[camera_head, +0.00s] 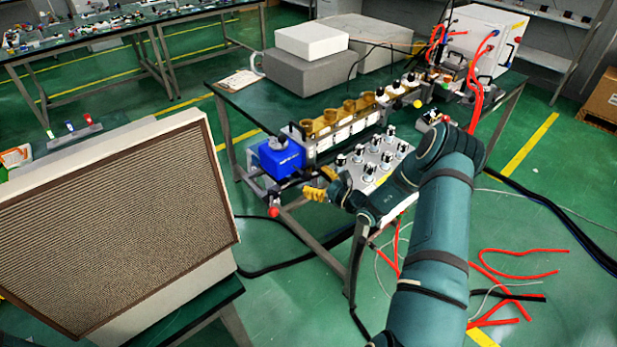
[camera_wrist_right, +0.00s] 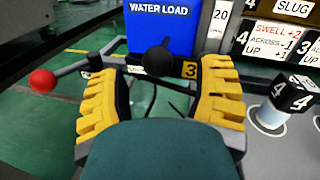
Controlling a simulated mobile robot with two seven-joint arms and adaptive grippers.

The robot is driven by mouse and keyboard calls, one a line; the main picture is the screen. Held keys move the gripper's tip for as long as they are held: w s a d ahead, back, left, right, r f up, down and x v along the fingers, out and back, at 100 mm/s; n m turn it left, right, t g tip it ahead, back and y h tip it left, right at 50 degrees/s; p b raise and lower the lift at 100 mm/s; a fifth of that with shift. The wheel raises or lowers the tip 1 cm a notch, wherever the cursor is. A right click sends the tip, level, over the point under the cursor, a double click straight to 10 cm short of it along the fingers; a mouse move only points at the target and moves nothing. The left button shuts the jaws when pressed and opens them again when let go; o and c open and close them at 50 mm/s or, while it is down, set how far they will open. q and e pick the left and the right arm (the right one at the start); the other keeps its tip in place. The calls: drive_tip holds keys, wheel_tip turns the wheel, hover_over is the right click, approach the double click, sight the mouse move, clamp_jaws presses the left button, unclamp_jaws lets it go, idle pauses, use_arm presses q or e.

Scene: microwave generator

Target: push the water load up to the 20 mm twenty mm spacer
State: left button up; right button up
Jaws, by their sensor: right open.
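The water load is a blue box (camera_head: 281,157) at the left end of the bench assembly. In the right wrist view its labelled face (camera_wrist_right: 158,35) stands just beyond my right gripper. A white plate marked 20 (camera_wrist_right: 220,18), the 20 mm spacer, is close on its right; I cannot tell whether they touch. My right gripper (camera_head: 318,186) is open, its yellow fingers in front of and below the blue box. In the right wrist view a black round knob (camera_wrist_right: 158,61) shows between the open fingers (camera_wrist_right: 162,75); contact is unclear. My left gripper is out of view.
A red ball end (camera_wrist_right: 42,80) is left of the fingers. A panel of labelled knobs (camera_head: 372,165) lies to the right, close to my arm. Brass-topped sections (camera_head: 340,118) line the bench behind. A large mesh-faced panel (camera_head: 115,225) stands at the left.

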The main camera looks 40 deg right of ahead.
drive_tip(key=v, duration=0.9)
drive_tip(key=a+f+n+g+y, duration=0.3)
drive_tip(key=a+n+g+y, duration=0.15)
drive_tip(key=a, duration=0.85)
drive_tip(key=s+a+f+n+g+h, duration=0.2)
drive_tip(key=s+a+f+n+g, duration=0.2)
drive_tip(key=s+a+n+g, duration=0.4)
drive_tip(key=s+a+f+n+g+h, duration=0.2)
drive_tip(key=s+a+f+n+g, duration=0.2)
drive_tip(key=s+a+n+g, duration=0.5)
drive_tip(key=w+a+r+n+t+h, duration=0.1)
drive_tip(key=a+r+n+t, duration=0.1)
drive_tip(key=a+n+t, duration=0.3)
drive_tip(key=shift+w+a+n+t, duration=0.35)
drive_tip(key=shift+a+n, duration=0.55)
drive_tip(key=shift+n, duration=0.35)
